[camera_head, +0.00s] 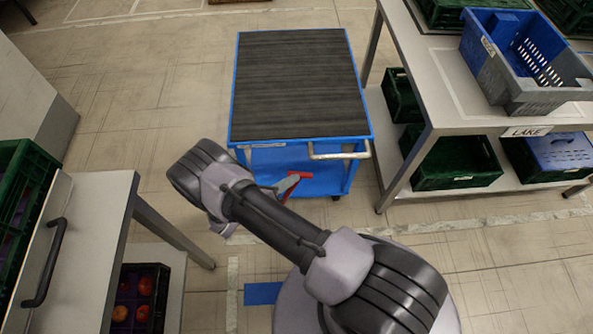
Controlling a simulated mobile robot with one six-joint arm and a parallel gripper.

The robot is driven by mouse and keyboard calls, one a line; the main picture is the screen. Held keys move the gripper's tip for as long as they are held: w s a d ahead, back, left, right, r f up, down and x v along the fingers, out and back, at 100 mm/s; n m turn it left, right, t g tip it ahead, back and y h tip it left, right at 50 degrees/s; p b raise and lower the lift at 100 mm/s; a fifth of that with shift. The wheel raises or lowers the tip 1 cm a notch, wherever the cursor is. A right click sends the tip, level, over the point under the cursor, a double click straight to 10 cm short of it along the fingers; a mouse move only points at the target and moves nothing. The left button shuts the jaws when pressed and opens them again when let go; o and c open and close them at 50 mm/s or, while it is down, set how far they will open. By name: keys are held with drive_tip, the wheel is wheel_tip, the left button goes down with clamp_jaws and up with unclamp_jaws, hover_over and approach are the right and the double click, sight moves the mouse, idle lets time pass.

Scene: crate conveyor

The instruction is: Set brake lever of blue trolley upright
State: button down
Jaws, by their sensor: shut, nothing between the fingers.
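The blue trolley (352,180) stands ahead of me with a black ribbed top and a pale bar handle at its near end. A red lever-like part (288,188), probably the brake lever, shows low at the trolley's near end, just beyond my arm. It looks tilted, and my arm hides part of it, so its exact angle is unclear. My arm reaches from the lower right to the upper left in front of the trolley. Its wrist is left of the red part. I cannot make out my gripper's fingers; the arm hides them.
A shelf table (440,100) stands close to the trolley's right, with a blue-grey crate (490,82) on top and green crates below. A table (90,220) is at the left, with a dark crate of red fruit (140,318) below. Floor left of the trolley is clear.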

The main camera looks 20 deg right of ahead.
drive_tip(key=s+d+f+n+t+y, duration=0.1)
drive_tip(key=s+f+n+t+y, duration=0.35)
drive_tip(key=f+n, duration=0.75)
drive_tip(key=w+d+f+m+t+h+b, duration=0.2)
drive_tip(key=w+d+f, duration=0.1)
drive_tip(key=w+d, duration=0.35)
drive_tip(key=shift+w+a+r+g, duration=0.1)
drive_tip(key=shift+w+a+r, duration=0.1)
drive_tip(key=shift+a, duration=0.3)
drive_tip(key=shift+w+a+r+g, duration=0.1)
drive_tip(key=shift+w+a+r, duration=0.1)
drive_tip(key=shift+a, duration=0.35)
drive_tip(key=shift+w+a+r+g, duration=0.1)
drive_tip(key=shift+a+r, duration=0.1)
drive_tip(key=shift+a, duration=0.3)
